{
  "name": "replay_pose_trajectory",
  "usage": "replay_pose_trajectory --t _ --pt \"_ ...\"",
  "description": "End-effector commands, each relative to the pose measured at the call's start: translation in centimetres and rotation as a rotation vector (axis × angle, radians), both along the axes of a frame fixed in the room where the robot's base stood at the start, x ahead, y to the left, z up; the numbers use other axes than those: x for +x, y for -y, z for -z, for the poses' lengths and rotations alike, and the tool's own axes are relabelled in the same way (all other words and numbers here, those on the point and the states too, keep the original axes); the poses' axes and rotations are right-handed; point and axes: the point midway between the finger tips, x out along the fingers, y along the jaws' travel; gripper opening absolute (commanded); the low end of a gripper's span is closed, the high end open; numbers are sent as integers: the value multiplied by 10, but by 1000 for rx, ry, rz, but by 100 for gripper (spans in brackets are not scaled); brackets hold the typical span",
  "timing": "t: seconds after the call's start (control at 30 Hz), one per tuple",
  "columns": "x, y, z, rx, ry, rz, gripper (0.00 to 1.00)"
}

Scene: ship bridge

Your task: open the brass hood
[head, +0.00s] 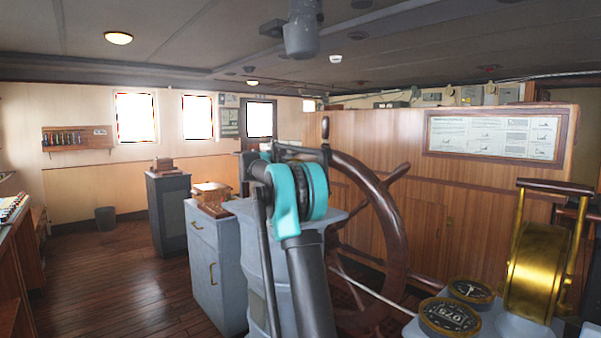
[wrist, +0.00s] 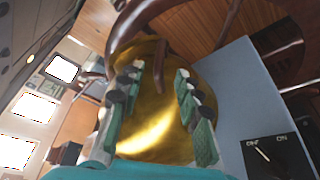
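The brass hood (wrist: 150,128) is a shiny golden dome that fills the middle of the wrist view. A thin brown bar-like handle (wrist: 160,62) stands out on it. My gripper (wrist: 160,75) is open, with its green-padded fingers on either side over the hood. The handle shows in the gap between the fingers and looks apart from both. I cannot tell how far the fingertips are from the hood. In the head view my arm hides the hood and gripper.
The wooden steering wheel (head: 392,220) stands just right of my arm. A brass telegraph (head: 537,265) and round gauges (head: 450,315) are at the right. A dark OFF/ON switch panel (wrist: 275,158) is beside the hood. Open wooden floor (head: 115,275) lies at the left.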

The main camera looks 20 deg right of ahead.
Motion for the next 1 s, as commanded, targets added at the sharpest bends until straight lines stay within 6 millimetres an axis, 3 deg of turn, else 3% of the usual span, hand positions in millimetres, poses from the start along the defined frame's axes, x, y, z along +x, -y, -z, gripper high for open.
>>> replay_pose_trajectory --t 0.4,0.67,1.0 --pt "48 62 18 2 0 2 34" --pt "61 79 22 2 1 1 34" --pt "63 80 23 2 1 1 33"
